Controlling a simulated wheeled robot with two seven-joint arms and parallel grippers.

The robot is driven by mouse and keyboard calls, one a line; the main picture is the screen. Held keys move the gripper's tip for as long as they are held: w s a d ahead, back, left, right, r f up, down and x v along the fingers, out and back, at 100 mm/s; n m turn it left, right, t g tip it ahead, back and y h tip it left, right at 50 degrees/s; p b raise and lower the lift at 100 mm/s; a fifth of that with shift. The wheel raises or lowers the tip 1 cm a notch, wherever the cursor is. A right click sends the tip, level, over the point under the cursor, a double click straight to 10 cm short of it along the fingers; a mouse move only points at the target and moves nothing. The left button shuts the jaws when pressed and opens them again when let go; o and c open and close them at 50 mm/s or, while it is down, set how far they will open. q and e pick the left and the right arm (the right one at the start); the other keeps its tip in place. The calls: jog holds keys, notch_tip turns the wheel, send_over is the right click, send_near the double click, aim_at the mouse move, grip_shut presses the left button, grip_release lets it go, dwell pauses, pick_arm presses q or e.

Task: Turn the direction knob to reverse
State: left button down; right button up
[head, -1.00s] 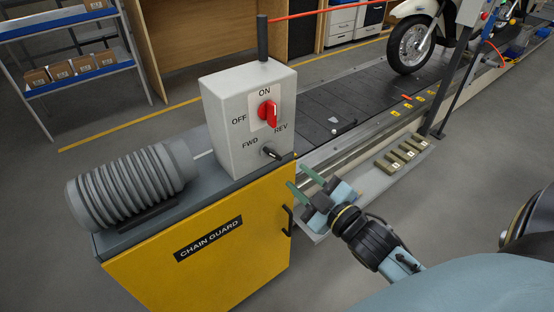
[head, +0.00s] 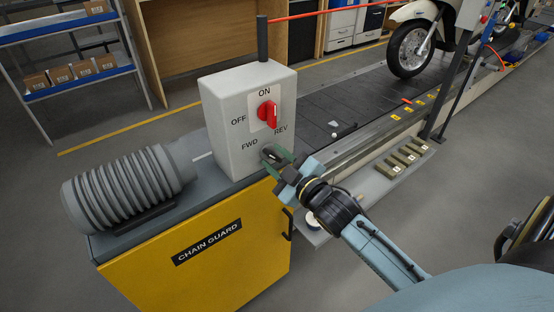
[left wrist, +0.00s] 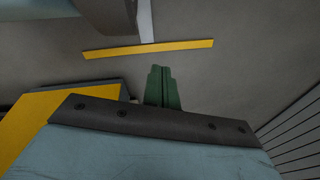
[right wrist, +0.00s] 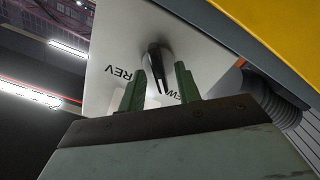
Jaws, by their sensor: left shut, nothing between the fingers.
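The direction knob (head: 269,154) is a small black knob low on the front of the grey control box (head: 226,132), between the FWD and REV labels. In the right wrist view the knob (right wrist: 157,62) stands out from the box face; I cannot tell for sure which label it points at. My right gripper (head: 277,158) is at the knob. Its green fingers (right wrist: 157,78) are apart, one on each side of the knob, with gaps showing. My left gripper (left wrist: 160,70) is shut and empty over the floor in the left wrist view, and out of the head view.
A red ON/OFF switch (head: 267,113) sits above the knob. The box stands on a yellow chain guard cabinet (head: 160,275) beside a ribbed grey motor (head: 125,190). The slat conveyor (head: 365,90) with a scooter runs behind. A low tray (head: 372,182) holds several blocks.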

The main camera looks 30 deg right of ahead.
grip_shut()
